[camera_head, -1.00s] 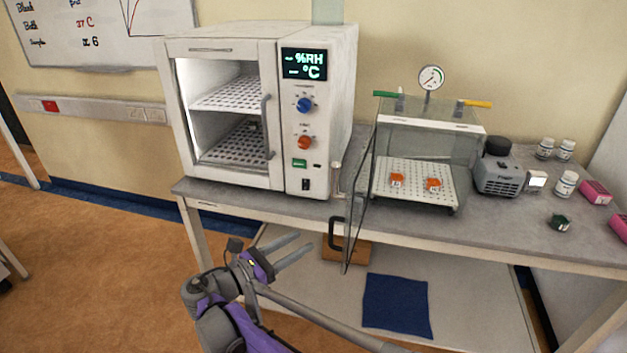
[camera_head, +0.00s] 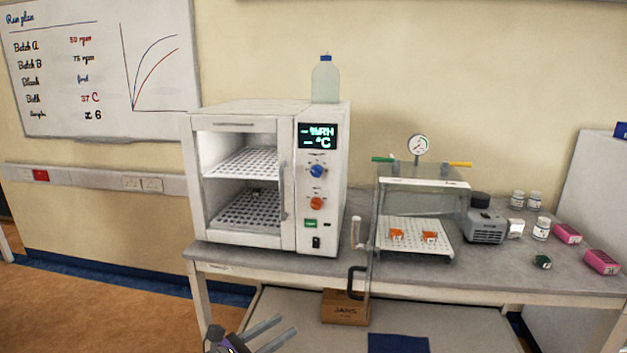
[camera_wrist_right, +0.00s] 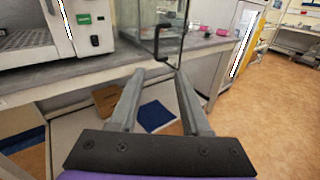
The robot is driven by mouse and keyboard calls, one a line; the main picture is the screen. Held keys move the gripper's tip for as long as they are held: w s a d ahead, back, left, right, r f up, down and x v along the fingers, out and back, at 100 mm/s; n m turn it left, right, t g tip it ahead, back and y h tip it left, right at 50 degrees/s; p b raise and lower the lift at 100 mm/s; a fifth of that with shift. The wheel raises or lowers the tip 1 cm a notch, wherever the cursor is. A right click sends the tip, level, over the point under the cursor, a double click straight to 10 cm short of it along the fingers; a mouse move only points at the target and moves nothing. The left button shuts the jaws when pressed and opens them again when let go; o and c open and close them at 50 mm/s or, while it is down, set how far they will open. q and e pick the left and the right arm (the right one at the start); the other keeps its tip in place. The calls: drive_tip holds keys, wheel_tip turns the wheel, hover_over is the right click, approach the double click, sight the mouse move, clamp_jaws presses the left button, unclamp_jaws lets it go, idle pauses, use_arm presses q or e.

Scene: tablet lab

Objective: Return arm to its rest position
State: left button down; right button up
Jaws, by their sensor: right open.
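My right gripper (camera_head: 272,334) shows at the bottom of the head view, in front of and below the bench edge. Its two grey fingers are apart with nothing between them. In the right wrist view the open fingers (camera_wrist_right: 158,105) point toward the bench's lower shelf and the glass door. Most of the right arm is cut off by the bottom of the head view. My left gripper is in neither view.
A white humidity oven (camera_head: 250,248) stands on the grey bench (camera_head: 480,268). A clear chamber (camera_head: 425,183) with an outward-swung glass door and black handle (camera_head: 356,283) holds two orange items (camera_head: 397,234). A cardboard box (camera_head: 345,308) and blue mat (camera_head: 398,343) lie below.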

drive_tip(key=s+d+f+m+g+y+p, duration=0.1)
drive_tip(key=s+d+f+m+g+y, duration=0.25)
drive_tip(key=d, duration=0.75)
drive_tip(key=s+d+m+g+y+p, duration=0.1)
drive_tip(key=s+d+m+g, duration=0.4)
drive_tip(key=d, duration=0.6)
use_arm(q)
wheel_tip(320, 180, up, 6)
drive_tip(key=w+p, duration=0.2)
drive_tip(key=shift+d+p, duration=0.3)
drive_tip(key=shift+p, duration=0.05)
use_arm(e)
drive_tip(key=s+d+f+m+y, duration=0.2)
drive_tip(key=s+f+m+y, duration=0.1)
drive_tip(key=s+m, duration=0.6)
drive_tip(key=s+d+f+m+t+y, duration=0.1)
drive_tip(key=s+d+f+m+y, duration=0.1)
drive_tip(key=s+m+y, duration=0.3)
drive_tip(key=s+m, duration=0.4)
drive_tip(key=shift+f, duration=0.4)
